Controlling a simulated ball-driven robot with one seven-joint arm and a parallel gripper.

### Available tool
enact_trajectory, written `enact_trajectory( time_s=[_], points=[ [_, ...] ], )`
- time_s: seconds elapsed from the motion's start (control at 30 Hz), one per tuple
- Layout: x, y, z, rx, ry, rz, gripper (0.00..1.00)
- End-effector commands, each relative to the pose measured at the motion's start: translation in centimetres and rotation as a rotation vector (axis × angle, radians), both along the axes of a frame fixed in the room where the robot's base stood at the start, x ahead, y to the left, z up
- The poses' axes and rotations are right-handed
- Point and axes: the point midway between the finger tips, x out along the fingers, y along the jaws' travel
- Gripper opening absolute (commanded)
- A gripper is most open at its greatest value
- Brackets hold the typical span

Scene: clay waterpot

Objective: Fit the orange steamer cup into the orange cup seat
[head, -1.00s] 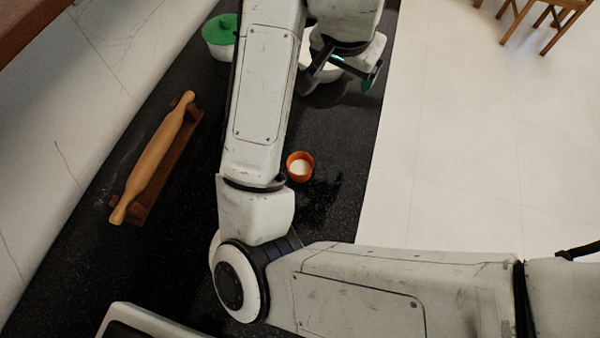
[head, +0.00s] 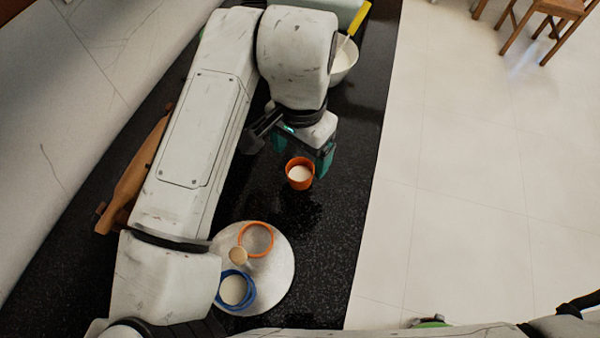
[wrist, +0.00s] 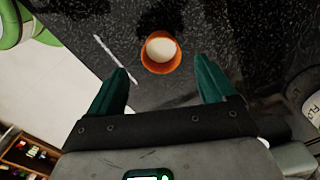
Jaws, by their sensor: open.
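The orange steamer cup (head: 300,184), with white contents, stands upright on the black counter. My gripper (head: 306,150) is just beyond it in the head view, open and empty. In the wrist view the cup (wrist: 158,68) sits ahead of and between the two green fingertips (wrist: 163,72), with a gap to each finger; I cannot tell how far above the counter they are. The orange cup seat (head: 272,240) is an open ring on a round pale plate (head: 279,277), nearer than the cup in the head view.
A blue ring (head: 250,298) on the same plate holds a white-filled cup, with a small tan round piece (head: 238,256) beside it. A wooden rolling pin (head: 140,172) lies left, partly behind my arm. A white bowl (head: 345,65) stands at the back. The counter's right edge is close to the cup.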

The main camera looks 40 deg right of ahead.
Motion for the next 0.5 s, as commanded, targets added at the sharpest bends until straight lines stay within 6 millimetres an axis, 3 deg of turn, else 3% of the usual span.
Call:
enact_trajectory(
  time_s=[0.3,0.5],
  points=[
    [0.1,0.0,-4.2,0.001,0.001,0.002,0.83],
    [0.1,0.0,-4.9,0.0,-0.001,0.0,0.83]
  ],
)
